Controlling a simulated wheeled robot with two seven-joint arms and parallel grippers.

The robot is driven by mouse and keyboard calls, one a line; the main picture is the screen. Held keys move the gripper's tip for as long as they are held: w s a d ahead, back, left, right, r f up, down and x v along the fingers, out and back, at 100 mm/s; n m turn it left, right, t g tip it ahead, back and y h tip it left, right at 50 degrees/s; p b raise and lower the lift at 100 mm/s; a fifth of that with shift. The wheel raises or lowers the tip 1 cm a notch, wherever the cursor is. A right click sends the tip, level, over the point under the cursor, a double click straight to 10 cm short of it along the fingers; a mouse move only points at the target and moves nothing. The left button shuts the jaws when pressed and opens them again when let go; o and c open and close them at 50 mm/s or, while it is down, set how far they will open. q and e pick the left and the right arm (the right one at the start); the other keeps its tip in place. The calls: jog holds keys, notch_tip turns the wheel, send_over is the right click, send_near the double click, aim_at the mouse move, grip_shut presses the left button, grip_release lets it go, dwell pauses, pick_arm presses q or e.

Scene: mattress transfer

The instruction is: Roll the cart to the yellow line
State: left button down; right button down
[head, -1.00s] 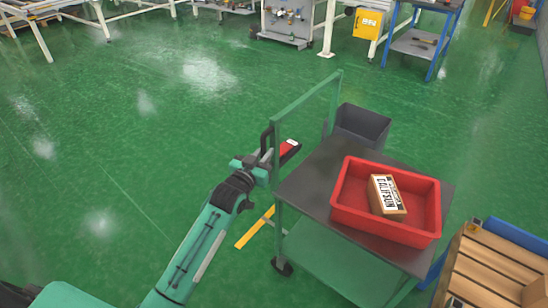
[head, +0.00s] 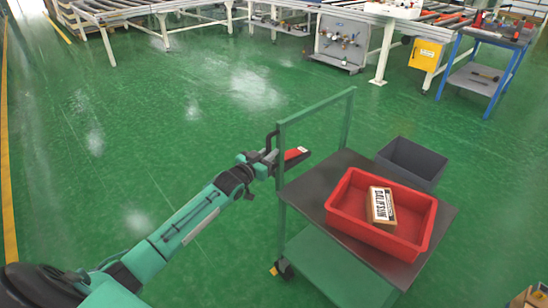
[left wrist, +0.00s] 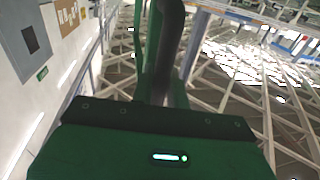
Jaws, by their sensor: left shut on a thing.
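The cart has a green frame, a dark top deck (head: 300,195) and a green lower shelf (head: 335,268), and stands right of centre in the head view. A red tray (head: 415,244) on its deck holds a brown and white box (head: 381,207). My left gripper (head: 270,153) is shut on the cart's handle at the upright frame's left post; the dark bar (left wrist: 168,50) rises from it in the left wrist view. A long yellow line (head: 8,170) runs along the floor at the far left. A small yellow patch (head: 273,270) shows by the cart's front-left wheel. My right gripper is out of view.
A grey bin (head: 412,163) stands close behind the cart, at its right. Workbenches, a yellow box (head: 426,54) and a blue-framed trolley (head: 478,80) line the back. A wooden slatted thing (head: 535,298) is at the lower right corner. Open green floor lies left of the cart.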

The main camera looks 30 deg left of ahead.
pick_arm(q)
jog(key=shift+w+a, duration=0.15)
jog(key=shift+a, duration=0.15)
jog(key=shift+a+r, duration=0.1)
jog(key=shift+a, duration=0.1)
jog(key=c, duration=1.7)
grip_release()
jog(key=shift+o, duration=1.3)
jog(key=shift+w+a, duration=0.1)
